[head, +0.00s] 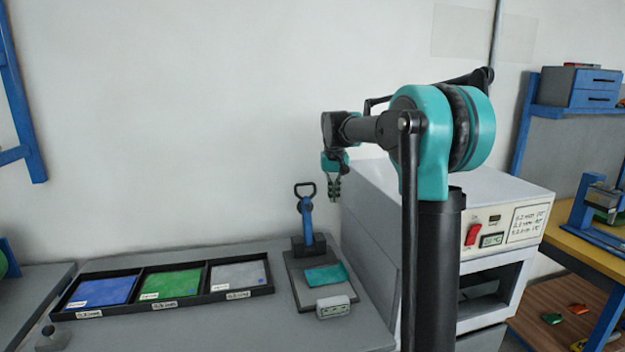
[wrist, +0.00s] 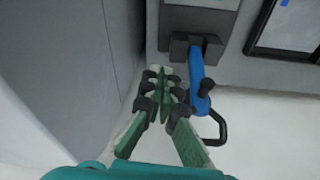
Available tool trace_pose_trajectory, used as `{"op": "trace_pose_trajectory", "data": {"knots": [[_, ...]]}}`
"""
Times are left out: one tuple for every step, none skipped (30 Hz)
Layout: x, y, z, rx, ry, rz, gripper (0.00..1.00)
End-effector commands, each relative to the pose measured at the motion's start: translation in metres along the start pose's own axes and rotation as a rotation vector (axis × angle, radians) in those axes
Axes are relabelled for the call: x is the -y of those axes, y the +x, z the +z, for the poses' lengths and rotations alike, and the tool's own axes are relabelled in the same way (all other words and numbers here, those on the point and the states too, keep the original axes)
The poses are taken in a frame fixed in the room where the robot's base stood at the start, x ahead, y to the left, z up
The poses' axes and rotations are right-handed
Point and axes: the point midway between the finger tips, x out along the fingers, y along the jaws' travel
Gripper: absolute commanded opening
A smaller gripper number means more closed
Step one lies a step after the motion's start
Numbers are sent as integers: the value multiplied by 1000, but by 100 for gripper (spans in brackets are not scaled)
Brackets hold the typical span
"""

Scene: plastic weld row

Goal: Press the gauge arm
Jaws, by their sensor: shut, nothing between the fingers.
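The gauge stands on the grey bench, with a blue gauge arm (head: 307,226) rising upright from a dark block (head: 299,246) and a black loop handle (head: 304,190) at its top. In the wrist view the blue arm (wrist: 197,70) and its black loop (wrist: 217,128) lie just right of my gripper. My gripper (head: 334,193) points down, to the right of the loop in the head view. Its green fingers (wrist: 166,82) are shut and empty, and appear apart from the arm. A teal piece (head: 326,274) lies on the gauge's grey plate (head: 297,286).
A small white readout box (head: 333,307) sits at the plate's front edge. A black tray (head: 207,279) with blue, green and grey sheets lies to the left. A large white machine (head: 500,225) with a red switch stands close on the right. The wall is behind.

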Motion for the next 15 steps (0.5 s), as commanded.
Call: {"op": "trace_pose_trajectory", "data": {"knots": [[7, -13, -20, -31, 20, 4, 0], [10, -21, -31, -51, 36, 6, 0], [15, -31, -45, -76, 57, 7, 0], [19, -38, -55, -96, 72, 6, 0], [23, -46, -64, -114, 86, 6, 0], [27, -55, -75, -137, 104, 6, 0], [30, -62, -83, -154, 117, 5, 0], [33, -68, -90, -168, 129, 3, 0], [37, -75, -98, -187, 142, 0, 0], [40, -80, -104, -199, 152, -2, 0], [42, -85, -109, -210, 160, -3, 0], [45, -90, -114, -223, 170, -6, 0], [46, -94, -117, -231, 176, -7, 0], [47, -96, -120, -237, 181, -8, 0], [49, -100, -123, -245, 187, -10, 0]]}}
